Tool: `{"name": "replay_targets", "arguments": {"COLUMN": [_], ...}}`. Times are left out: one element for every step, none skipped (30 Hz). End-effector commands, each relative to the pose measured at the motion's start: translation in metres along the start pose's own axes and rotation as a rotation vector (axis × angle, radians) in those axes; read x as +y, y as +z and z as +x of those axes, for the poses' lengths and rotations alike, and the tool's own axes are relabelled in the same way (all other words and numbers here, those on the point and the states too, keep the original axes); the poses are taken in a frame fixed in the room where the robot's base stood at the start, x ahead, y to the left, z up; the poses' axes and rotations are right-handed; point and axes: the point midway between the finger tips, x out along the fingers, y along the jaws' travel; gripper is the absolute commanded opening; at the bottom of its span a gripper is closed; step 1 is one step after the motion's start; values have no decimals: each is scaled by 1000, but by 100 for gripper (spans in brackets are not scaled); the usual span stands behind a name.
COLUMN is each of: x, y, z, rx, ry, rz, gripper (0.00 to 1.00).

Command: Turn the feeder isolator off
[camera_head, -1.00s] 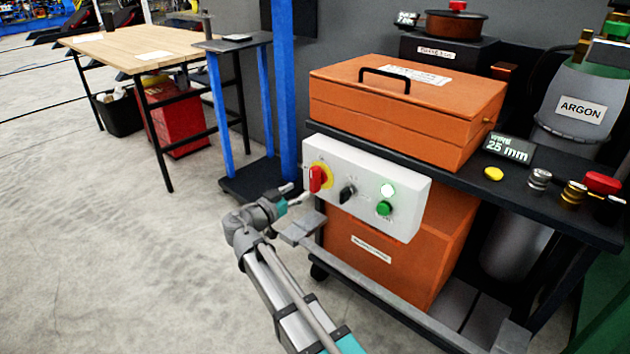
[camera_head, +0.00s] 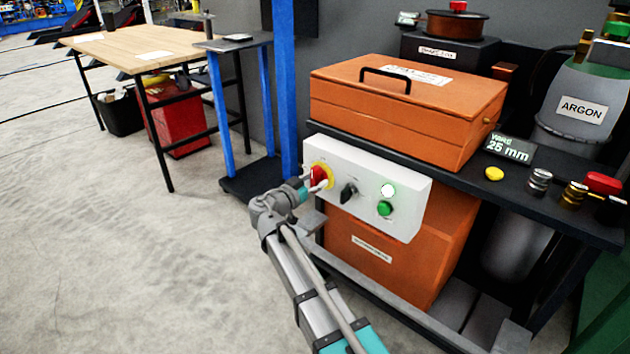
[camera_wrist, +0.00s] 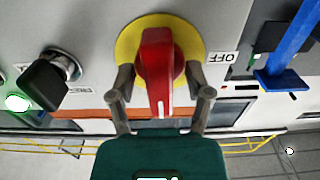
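The red isolator handle (camera_wrist: 156,70) on its yellow round plate (camera_wrist: 125,48) is on the white control panel; in the head view the handle (camera_head: 318,175) is at the panel's left end. In the wrist view it stands lengthwise, with a white mark at its tip, and an OFF label (camera_wrist: 221,58) is beside the plate. My gripper (camera_wrist: 163,82) is open, with one finger on each side of the handle. A small gap shows between the fingers and the handle. In the head view my gripper (camera_head: 312,187) partly covers the handle.
A blue post (camera_head: 284,90) stands to the left.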

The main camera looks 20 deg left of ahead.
Motion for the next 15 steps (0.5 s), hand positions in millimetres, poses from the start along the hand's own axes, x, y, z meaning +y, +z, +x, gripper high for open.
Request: {"name": "replay_targets", "arguments": {"x": [0, 0, 0, 0, 0, 0, 0, 0, 0, 0, 0, 0, 0, 0, 0], "y": [0, 0, 0, 0, 0, 0, 0, 0, 0, 0, 0, 0, 0, 0, 0], "z": [0, 0, 0, 0, 0, 0, 0, 0, 0, 0, 0, 0, 0, 1, 1], "rx": [0, 0, 0, 0, 0, 0, 0, 0, 0, 0, 0, 0, 0, 0, 0], "ry": [0, 0, 0, 0, 1, 1, 1, 1, 1, 1, 1, 1, 1, 1, 1], "rz": [0, 0, 0, 0, 0, 0, 0, 0, 0, 0, 0, 0, 0, 0, -1], "gripper": [53, 47, 40, 34, 29, 21, 16, 10, 3, 0, 0, 0, 0, 0, 0]}}
